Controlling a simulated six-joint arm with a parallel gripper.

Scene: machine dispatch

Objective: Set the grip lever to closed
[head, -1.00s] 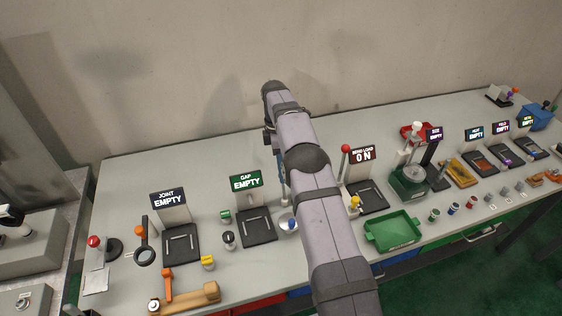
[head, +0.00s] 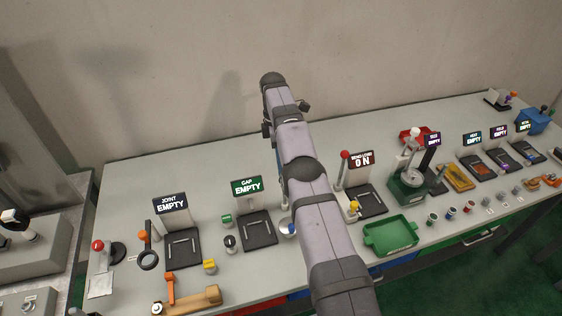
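I cannot tell for sure which lever is the grip lever, as no label for it is readable. A white-knob lever (head: 414,133) rises from a green round-dial device (head: 408,188). Another red-ball lever (head: 98,246) stands at the far left of the bench. An orange handle (head: 170,288) stands on a tan base at the front left. My arm reaches up the middle of the head view. My gripper is hidden behind its upper links.
The grey bench (head: 130,180) carries black trays with "EMPTY" signs, such as the joint tray (head: 182,246) and gap tray (head: 258,230). A green bin (head: 390,236) lies at the front edge. Small parts crowd the right. The back strip by the wall is fairly clear.

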